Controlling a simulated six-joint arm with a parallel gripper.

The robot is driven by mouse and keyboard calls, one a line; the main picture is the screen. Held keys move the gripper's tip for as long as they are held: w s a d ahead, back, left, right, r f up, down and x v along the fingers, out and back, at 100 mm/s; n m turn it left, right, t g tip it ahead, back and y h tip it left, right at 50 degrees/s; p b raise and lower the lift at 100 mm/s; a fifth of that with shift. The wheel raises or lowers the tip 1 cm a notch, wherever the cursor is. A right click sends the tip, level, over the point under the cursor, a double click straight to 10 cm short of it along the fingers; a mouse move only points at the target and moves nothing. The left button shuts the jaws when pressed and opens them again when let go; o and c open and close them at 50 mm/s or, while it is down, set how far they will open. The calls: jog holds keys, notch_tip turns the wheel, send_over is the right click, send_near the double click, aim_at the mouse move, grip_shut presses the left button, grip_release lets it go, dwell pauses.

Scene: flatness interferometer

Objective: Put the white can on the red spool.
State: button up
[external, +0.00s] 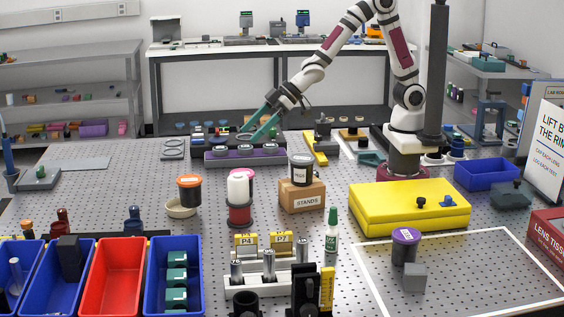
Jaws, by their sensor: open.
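The white can (238,187) stands upright in the middle of the table. It appears to rest on top of the red spool (240,213), which has dark flanges. A pink round top (248,174) shows just behind the can; what it belongs to is mostly hidden. My gripper (249,137) has teal fingers spread apart. It is open and empty, behind the can and spool and apart from them, over a purple-fronted rack (245,158).
An orange-topped black jar (189,189) stands left of the can by a cream dish (180,208). A yellow case (410,207) lies farther right. Bins (113,272) line the front left.

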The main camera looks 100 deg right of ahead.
jog(key=s+d+r+m+g+h, duration=0.1)
jog(key=s+d+m+g, duration=0.15)
jog(key=s, duration=0.65)
jog(key=s+d+r+m+g+h, duration=0.1)
jog(key=s+d+m+g, duration=0.2)
jog(key=s, duration=0.6)
jog(key=s+a+m+g+y, duration=0.2)
jog(key=s+g, duration=0.2)
jog(key=s, duration=1.2)
jog(key=shift+r, duration=0.2)
jog(key=shift+a, duration=0.1)
